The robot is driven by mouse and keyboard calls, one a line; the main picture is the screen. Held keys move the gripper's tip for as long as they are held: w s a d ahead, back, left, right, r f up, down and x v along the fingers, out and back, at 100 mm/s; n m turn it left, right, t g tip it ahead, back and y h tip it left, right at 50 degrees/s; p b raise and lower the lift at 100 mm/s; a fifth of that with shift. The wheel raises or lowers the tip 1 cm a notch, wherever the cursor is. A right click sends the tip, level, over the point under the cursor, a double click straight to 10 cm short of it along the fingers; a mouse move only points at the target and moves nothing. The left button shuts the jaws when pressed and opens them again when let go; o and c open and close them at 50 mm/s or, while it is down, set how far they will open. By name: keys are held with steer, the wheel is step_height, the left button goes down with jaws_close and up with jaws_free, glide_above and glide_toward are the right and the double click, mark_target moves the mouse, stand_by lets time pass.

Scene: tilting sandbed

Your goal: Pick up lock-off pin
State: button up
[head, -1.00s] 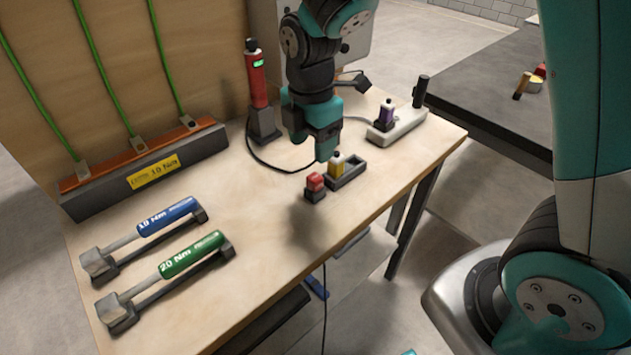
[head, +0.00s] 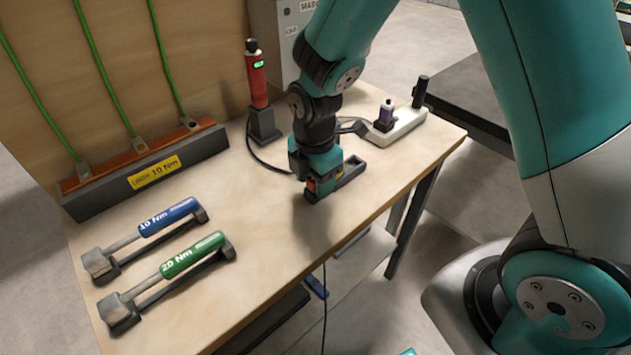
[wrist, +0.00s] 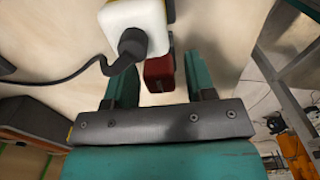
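A small red piece (head: 311,185), which looks like the lock-off pin, stands in a dark holder (head: 350,176) near the table's front edge. My gripper (head: 321,184) is down at it and hides most of it in the head view. In the wrist view my gripper (wrist: 161,78) is open, its two teal fingers on either side of the red piece (wrist: 158,73), with gaps showing on both sides.
Blue (head: 168,215) and green (head: 192,253) torque wrenches lie on stands at the left. A red tool (head: 257,80) stands upright behind the gripper, with a black cable. The table's front middle is clear.

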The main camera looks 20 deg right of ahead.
steer(key=c, duration=0.8)
steer(key=shift+r, duration=0.1)
